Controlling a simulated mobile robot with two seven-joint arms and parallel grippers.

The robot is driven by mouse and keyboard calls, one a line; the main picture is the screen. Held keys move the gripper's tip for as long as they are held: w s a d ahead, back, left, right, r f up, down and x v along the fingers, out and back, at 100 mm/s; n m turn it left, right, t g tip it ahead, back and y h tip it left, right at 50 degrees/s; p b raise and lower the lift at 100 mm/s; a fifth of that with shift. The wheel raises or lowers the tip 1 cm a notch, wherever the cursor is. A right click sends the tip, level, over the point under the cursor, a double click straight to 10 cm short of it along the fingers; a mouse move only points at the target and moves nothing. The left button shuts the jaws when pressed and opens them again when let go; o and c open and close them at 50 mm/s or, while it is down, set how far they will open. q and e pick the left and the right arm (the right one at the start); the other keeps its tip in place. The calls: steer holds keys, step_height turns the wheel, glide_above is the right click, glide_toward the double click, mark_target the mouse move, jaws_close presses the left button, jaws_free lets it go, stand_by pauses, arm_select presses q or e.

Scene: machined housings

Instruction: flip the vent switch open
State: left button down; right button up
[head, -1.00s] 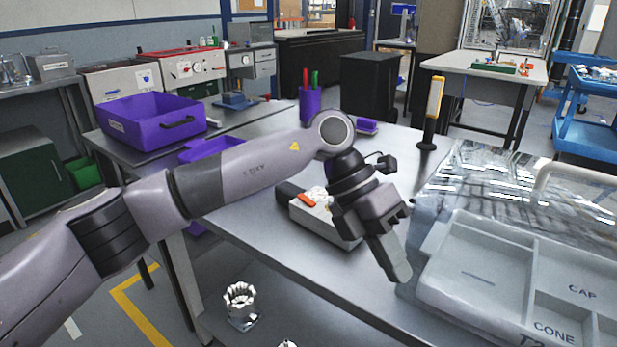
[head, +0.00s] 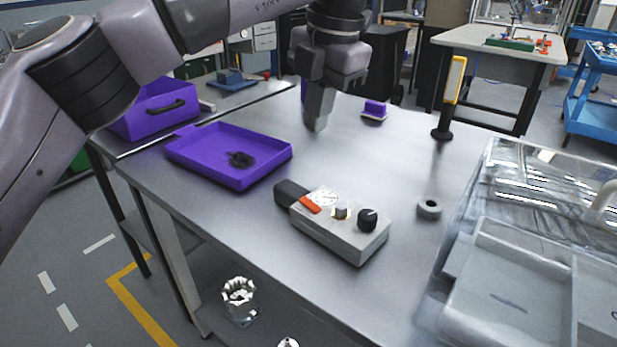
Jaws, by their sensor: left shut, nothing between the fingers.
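A grey control box (head: 335,235) lies on the metal table in the middle of the head view. Its top carries a white dial, an orange-red tab (head: 310,204), a small switch-like metal part (head: 341,212) and a black round knob (head: 367,219). A black block (head: 289,191) sticks out of its left end. I cannot read any label, nor tell the switch's position. My left gripper (head: 317,124) is shut and empty, pointing down above the table, behind the box and apart from it. My right gripper is not in view.
A purple tray (head: 237,178) with a dark clump (head: 241,160) lies left of the box. A grey ring (head: 429,208) lies right of it. A black stand with a yellow top (head: 453,85) stands behind. A clear-lidded grey case (head: 490,250) fills the right.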

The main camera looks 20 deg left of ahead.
arm_select(q)
steer(key=shift+s, duration=0.1)
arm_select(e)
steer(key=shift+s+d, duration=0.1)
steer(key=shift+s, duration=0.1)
arm_select(q)
glide_toward(304, 198)
steer(key=f, duration=0.2)
steer(key=a+f, duration=0.1)
steer(key=f, duration=0.1)
steer(key=f+b, duration=0.1)
steer(key=f, duration=0.1)
steer(key=shift+w+a+f, duration=0.25)
steer(key=shift+w+f, duration=0.1)
steer(key=shift+w, duration=0.05)
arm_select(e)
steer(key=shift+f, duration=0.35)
arm_select(q)
steer(key=shift+a+f+h, duration=0.1)
steer(key=shift+f+h, duration=0.2)
steer(key=shift+h, duration=0.1)
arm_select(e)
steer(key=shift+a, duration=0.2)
arm_select(q)
steer(key=shift+r, duration=0.1)
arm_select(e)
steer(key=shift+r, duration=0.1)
